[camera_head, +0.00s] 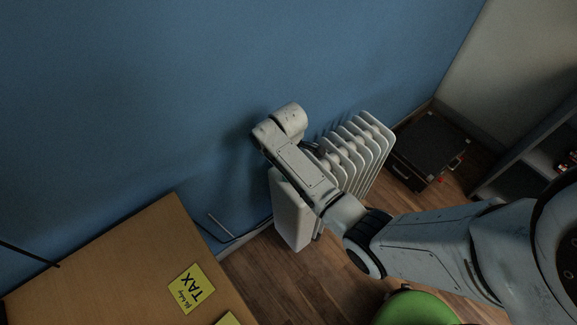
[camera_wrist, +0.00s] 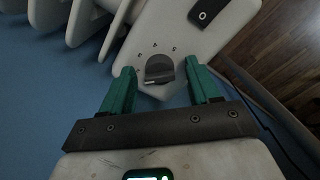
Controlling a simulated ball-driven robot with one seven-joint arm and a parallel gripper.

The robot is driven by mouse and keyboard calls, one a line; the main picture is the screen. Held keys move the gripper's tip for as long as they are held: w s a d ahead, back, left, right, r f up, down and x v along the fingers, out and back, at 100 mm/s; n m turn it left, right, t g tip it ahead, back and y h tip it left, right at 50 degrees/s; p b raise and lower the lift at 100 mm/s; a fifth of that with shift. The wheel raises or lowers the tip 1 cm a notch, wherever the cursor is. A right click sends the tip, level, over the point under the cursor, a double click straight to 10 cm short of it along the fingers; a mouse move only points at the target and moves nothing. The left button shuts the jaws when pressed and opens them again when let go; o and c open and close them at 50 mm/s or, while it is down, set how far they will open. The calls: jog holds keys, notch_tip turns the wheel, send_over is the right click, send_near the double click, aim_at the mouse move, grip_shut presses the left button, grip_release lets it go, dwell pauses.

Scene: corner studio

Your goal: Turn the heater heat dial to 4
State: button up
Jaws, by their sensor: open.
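The heater (camera_head: 354,158) is a white finned radiator standing by the blue wall in the head view, partly hidden behind my arm. In the wrist view its white control panel (camera_wrist: 185,28) fills the upper middle. The dark round heat dial (camera_wrist: 159,69) sits at the panel's end, with small marks around it that are too small to read surely. My gripper (camera_wrist: 164,84) is open, with one green finger on each side of the dial. I cannot tell whether the fingers touch it. In the head view the gripper and dial are hidden by my arm.
A dark switch (camera_wrist: 209,12) is further up the panel. A wooden desk (camera_head: 120,262) with yellow notes (camera_head: 192,288) is at lower left. A green round seat (camera_head: 416,308) is at the bottom. A black case (camera_head: 428,146) and shelf (camera_head: 535,150) are at right.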

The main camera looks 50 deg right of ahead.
jog(key=shift+c, duration=0.2)
jog(key=c, duration=1)
jog(key=shift+r+m+p, duration=0.1)
jog(key=shift+m+p, duration=0.2)
jog(key=shift+p, duration=0.05)
jog(key=m+p, duration=0.2)
jog(key=m, duration=0.1)
jog(key=shift+r, duration=0.1)
jog(key=m+p, duration=0.2)
jog(key=m, duration=0.2)
jog(key=m+p, duration=0.1)
jog(key=m, duration=0.4)
jog(key=shift+p, duration=0.4)
jog(key=shift+m+p, duration=0.5)
jog(key=shift+m, duration=1.7)
jog(key=shift+f, duration=0.2)
